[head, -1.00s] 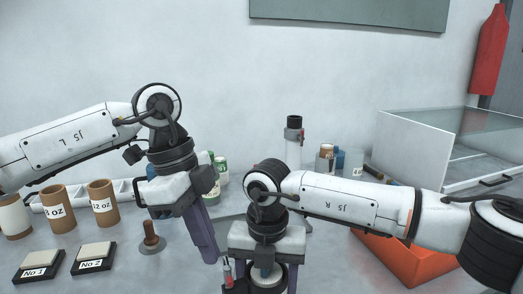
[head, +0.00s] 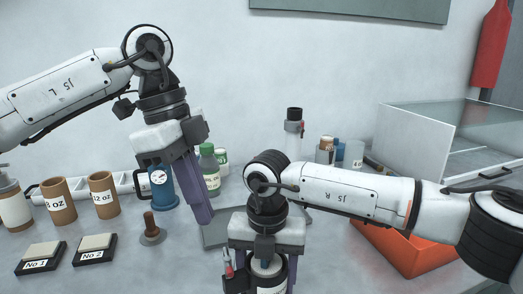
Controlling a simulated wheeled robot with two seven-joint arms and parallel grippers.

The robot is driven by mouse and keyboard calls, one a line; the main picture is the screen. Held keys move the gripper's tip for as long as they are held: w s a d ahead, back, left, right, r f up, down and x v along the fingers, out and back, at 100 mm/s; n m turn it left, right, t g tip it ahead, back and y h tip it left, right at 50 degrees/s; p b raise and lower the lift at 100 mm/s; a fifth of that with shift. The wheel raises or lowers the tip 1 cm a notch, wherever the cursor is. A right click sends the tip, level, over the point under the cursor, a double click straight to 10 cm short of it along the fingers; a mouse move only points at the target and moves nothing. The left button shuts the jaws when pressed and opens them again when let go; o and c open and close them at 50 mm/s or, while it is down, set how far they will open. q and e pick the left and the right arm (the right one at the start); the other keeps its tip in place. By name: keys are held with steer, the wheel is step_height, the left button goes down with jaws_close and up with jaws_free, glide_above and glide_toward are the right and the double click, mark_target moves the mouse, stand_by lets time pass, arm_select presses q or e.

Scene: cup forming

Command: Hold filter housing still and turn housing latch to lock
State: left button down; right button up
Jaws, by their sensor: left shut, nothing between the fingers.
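My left gripper (head: 207,221) hangs at left of centre, fingers together and empty, pointing down above the table. My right gripper (head: 265,284) is at the bottom centre, pointing down. Its purple fingers are on both sides of a dark canister with a pale, bluish top (head: 268,267) and a white label. The fingertips and the canister's lower part are cut off or hidden, so I cannot tell if they press on it. A white upright cylinder with a black cap and grey collar (head: 294,128) stands behind. I cannot tell for sure which is the filter housing, or see its latch clearly.
A blue jug with a gauge (head: 163,190) and a green-capped bottle (head: 209,170) stand behind my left gripper. A brown-handled tamper (head: 151,230), brown cups (head: 103,194) and two labelled pads (head: 95,248) are at left. An orange bin (head: 412,252) is at right.

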steer(key=o, duration=1.5)
steer(key=shift+r, duration=0.1)
